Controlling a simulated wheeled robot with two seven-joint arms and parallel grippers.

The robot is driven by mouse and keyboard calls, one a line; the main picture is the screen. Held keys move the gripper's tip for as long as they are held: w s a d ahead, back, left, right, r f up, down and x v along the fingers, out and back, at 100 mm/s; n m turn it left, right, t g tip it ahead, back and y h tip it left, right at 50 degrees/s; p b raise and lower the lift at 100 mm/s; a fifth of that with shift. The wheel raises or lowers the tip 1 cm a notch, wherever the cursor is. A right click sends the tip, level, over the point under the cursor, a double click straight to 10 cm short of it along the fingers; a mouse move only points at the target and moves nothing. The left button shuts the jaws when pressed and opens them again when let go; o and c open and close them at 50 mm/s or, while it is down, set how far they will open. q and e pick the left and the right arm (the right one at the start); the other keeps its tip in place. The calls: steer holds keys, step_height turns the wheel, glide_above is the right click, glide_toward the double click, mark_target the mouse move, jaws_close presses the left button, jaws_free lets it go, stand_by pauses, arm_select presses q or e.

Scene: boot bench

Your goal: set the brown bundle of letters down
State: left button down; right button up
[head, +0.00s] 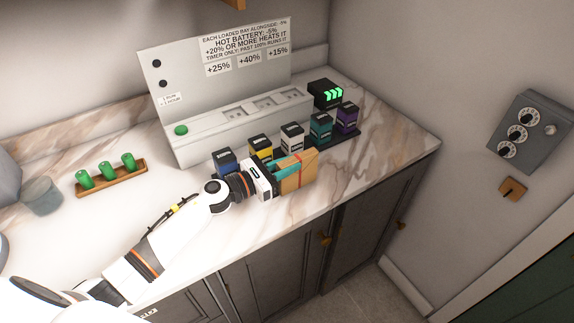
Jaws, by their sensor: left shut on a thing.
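The brown bundle of letters (300,172) is an upright tan packet with an orange band. It is at the front part of the marble counter, in front of the row of batteries. My left gripper (279,178) comes in from the left and is shut on the bundle, with teal showing at the fingers. I cannot tell whether the bundle's lower edge touches the counter. My right gripper is not in view.
Blue, yellow, white, teal and purple batteries (292,138) stand in a row behind the bundle. A wooden rack (111,178) holds green cylinders. The counter's front right (390,150) is clear.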

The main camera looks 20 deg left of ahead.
arm_select(q)
steer(key=c, duration=1.2)
jaws_free()
steer(key=shift+r, duration=0.1)
steer(key=shift+s+a, duration=0.2)
steer(key=b+v, duration=0.3)
steer(key=v, duration=0.7)
steer(key=shift+s+a+b, duration=0.2)
steer(key=shift+s+b, duration=0.1)
steer(key=shift+s+a, duration=0.25)
steer(key=shift+s, duration=0.05)
